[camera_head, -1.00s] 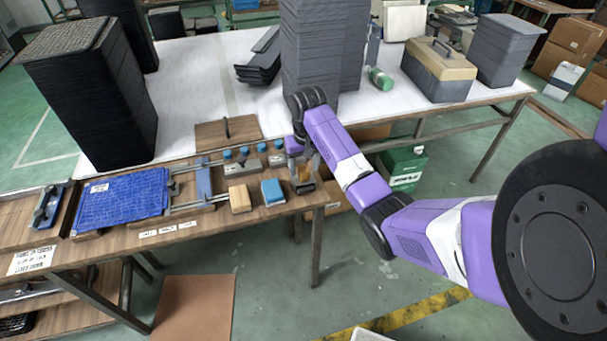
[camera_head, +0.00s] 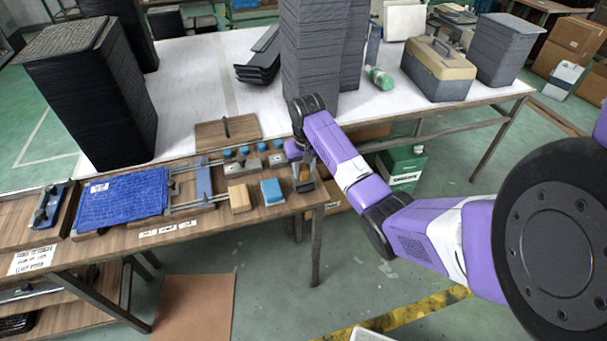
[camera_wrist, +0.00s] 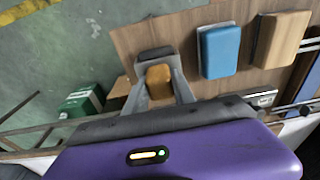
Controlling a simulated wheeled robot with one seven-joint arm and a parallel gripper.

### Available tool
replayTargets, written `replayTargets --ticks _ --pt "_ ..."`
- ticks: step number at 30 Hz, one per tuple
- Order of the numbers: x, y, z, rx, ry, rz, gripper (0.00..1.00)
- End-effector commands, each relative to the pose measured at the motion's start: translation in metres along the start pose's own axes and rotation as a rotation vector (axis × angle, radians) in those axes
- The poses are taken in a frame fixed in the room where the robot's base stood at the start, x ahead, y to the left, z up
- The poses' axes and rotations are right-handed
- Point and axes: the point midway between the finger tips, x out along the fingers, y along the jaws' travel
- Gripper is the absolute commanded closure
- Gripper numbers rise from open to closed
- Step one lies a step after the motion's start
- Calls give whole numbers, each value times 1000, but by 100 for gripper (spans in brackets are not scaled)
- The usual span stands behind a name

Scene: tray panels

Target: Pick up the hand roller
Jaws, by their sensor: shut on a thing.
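The hand roller shows an orange-brown part (camera_head: 304,172) at the right front end of the wooden work board, near the table's corner. In the wrist view the orange-brown part (camera_wrist: 159,76) sits between my two grey fingers, with a dark grey piece just beyond it. My gripper (camera_head: 303,184) points down over the board and is shut on the roller. In the wrist view both fingers of my gripper (camera_wrist: 158,88) lie along its sides. The roller's underside is hidden, so I cannot tell whether it still touches the board.
A blue block (camera_head: 272,191) and a tan block (camera_head: 239,198) lie just left of my gripper. Small blue-topped pieces (camera_head: 244,152) stand behind them. A blue mat (camera_head: 122,199) lies further left. Tall grey stacks (camera_head: 312,50) rise behind my gripper.

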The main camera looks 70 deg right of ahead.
Motion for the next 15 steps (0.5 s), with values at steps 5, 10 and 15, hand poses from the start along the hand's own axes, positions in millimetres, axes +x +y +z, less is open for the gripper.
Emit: replayTargets --ticks 5,10,15 --pt "-3 0 -1 0 2 0 100" --pt "-16 0 -4 0 4 0 100" --pt "-46 -1 -8 -1 7 0 100"
